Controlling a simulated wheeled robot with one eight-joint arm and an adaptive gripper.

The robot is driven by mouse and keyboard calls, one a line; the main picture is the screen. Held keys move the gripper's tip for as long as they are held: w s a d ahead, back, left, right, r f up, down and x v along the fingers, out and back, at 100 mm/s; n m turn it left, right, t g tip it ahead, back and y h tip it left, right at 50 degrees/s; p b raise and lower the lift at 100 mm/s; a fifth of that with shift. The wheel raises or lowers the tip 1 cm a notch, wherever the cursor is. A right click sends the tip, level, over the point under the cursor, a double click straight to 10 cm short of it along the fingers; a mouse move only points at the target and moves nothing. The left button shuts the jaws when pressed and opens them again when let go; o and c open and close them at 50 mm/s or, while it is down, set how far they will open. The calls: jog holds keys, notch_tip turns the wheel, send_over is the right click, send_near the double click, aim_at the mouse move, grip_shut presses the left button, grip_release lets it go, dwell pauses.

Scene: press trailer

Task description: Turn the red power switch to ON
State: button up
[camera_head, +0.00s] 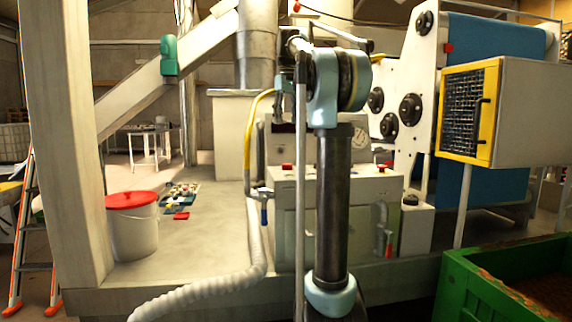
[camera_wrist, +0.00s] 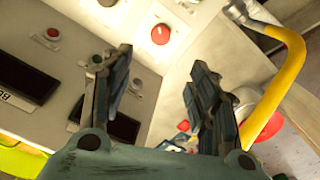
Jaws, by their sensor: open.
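A round red knob with a small pale mark, likely the red power switch (camera_wrist: 160,34), sits on a pale panel at the top middle of the wrist view. In the head view, a red knob (camera_head: 287,167) shows on top of the grey control cabinet (camera_head: 293,190), left of my arm. My gripper (camera_wrist: 160,58) is open and empty. Its two dark fingers point toward the panel, and the red knob shows beyond the gap between their tips, apart from them. I cannot read any ON or OFF label. In the head view my arm hides part of the cabinet.
A smaller red button (camera_wrist: 52,33) and dark displays (camera_wrist: 27,77) are on the panel at left. A yellow hose (camera_wrist: 294,65) runs close at right. A white bucket (camera_head: 134,232) with red lid and a green crate (camera_head: 490,290) stand at the sides.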

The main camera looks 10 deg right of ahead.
aim_at(287, 167)
notch_tip(287, 167, down, 17)
jog(key=shift+s+r, duration=0.1)
dwell(0.5)
jog(key=shift+c, duration=0.3)
jog(key=c, duration=1)
